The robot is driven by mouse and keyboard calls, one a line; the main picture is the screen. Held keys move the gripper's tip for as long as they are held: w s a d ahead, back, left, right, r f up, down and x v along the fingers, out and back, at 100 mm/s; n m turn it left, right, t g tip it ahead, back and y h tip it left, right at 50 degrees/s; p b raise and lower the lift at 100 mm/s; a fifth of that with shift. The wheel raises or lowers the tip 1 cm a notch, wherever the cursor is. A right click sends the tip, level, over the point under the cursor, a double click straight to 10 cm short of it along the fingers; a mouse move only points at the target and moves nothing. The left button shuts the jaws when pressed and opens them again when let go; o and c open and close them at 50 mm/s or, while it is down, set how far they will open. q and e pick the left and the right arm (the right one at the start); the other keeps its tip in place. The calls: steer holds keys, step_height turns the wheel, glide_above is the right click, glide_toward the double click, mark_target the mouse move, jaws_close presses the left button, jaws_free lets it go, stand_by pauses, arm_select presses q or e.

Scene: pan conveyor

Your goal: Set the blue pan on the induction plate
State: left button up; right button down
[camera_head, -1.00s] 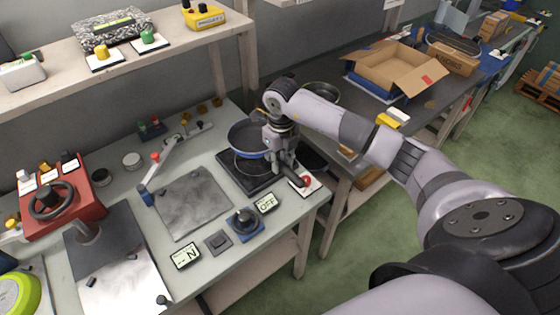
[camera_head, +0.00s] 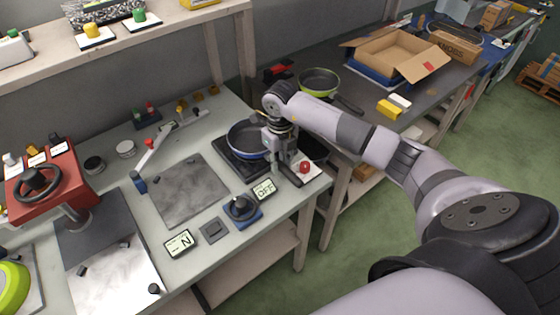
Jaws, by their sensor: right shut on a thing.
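The blue pan (camera_head: 244,138) is over the black induction plate (camera_head: 232,164) on the grey workbench. It looks level and at or very close to the plate's surface; I cannot tell whether it touches. My right gripper (camera_head: 284,167) is at the pan's right side, pointing down, and shut on the pan's handle, which is mostly hidden by the gripper and wrist. My left gripper is not in view.
A red button (camera_head: 305,167) on a white base stands right beside my gripper. A display reading OFF (camera_head: 263,189) and a knob (camera_head: 241,208) are in front of the plate. A green pan (camera_head: 319,83) and an open cardboard box (camera_head: 398,54) stand on the dark table behind.

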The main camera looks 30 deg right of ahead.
steer(key=shift+f, duration=0.1)
stand_by(0.4)
steer(key=c, duration=1.5)
jaws_free()
steer(key=shift+o, duration=0.9)
steer(key=shift+s, duration=0.1)
